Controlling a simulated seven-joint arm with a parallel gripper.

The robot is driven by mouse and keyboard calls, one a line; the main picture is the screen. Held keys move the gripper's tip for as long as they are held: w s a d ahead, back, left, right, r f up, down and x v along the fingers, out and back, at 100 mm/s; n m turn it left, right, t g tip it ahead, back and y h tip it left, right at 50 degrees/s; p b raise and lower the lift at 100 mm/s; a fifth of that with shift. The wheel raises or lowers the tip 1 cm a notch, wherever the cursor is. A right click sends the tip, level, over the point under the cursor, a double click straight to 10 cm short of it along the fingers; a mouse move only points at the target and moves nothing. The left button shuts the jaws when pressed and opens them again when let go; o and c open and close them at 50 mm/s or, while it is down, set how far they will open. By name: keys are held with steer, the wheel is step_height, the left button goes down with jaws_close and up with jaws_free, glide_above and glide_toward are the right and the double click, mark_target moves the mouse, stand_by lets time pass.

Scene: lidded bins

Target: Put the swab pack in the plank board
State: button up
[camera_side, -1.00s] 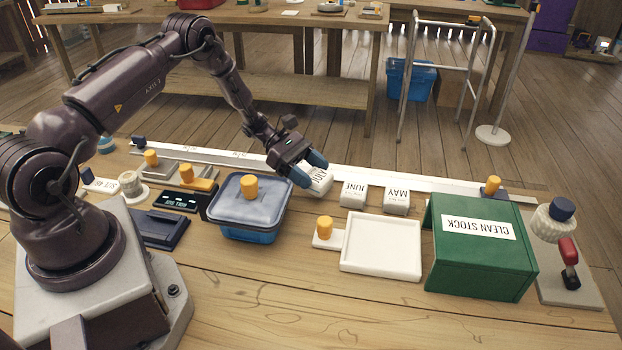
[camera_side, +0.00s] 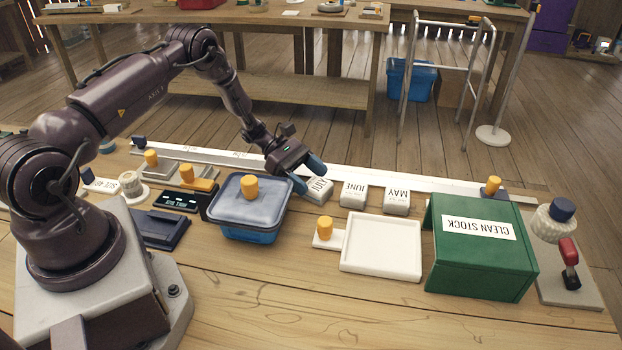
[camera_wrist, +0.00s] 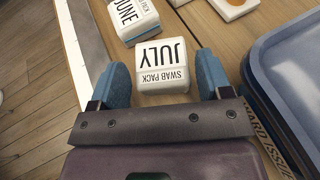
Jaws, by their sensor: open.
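A white swab pack labelled JULY (camera_side: 320,190) sits on the table beside the JUNE pack (camera_side: 353,196) and the MAY pack (camera_side: 397,200). In the wrist view the JULY pack (camera_wrist: 163,68) reads SWAB PACK on its near face, and the JUNE pack (camera_wrist: 133,18) shows beyond it. My gripper (camera_side: 308,174) is open at the JULY pack. Its blue fingers (camera_wrist: 163,78) stand apart on either side of the pack's near end, with a visible gap at the left finger. No thing in view is clearly marked as a plank board.
A blue bin (camera_side: 247,233) with a closed lid and yellow knob stands just left of the packs. An empty white tray (camera_side: 381,246) lies in front of them. A green CLEAN STOCK box (camera_side: 480,262) stands at right. A white rail (camera_side: 430,182) runs behind.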

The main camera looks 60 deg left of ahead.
steer(key=v, duration=1)
steer(key=shift+s+a+r, duration=0.15)
steer(key=shift+a, duration=0.15)
steer(key=shift+a+r, duration=0.1)
steer(key=shift+r, duration=0.15)
steer(key=s+d+r+m+g+y, duration=0.25)
steer(key=d+r+m, duration=0.3)
steer(key=r, duration=0.45)
steer(key=s+d+r+m+g+y, duration=0.1)
steer(key=d+r+m+g+y, duration=0.15)
steer(key=d+r+m, duration=0.55)
steer(key=s+d+r+m+t+y, duration=0.2)
steer(key=s+d+r+m+y, duration=0.1)
steer(key=s, duration=0.5)
steer(key=s+d+r+m+t+y, duration=0.3)
steer(key=s+r+m, duration=0.3)
steer(key=s, duration=0.3)
steer(key=shift+s+d+r+t+y, duration=0.2)
steer(key=shift+s+r+t+y, duration=0.1)
steer(key=shift+r+y, duration=0.45)
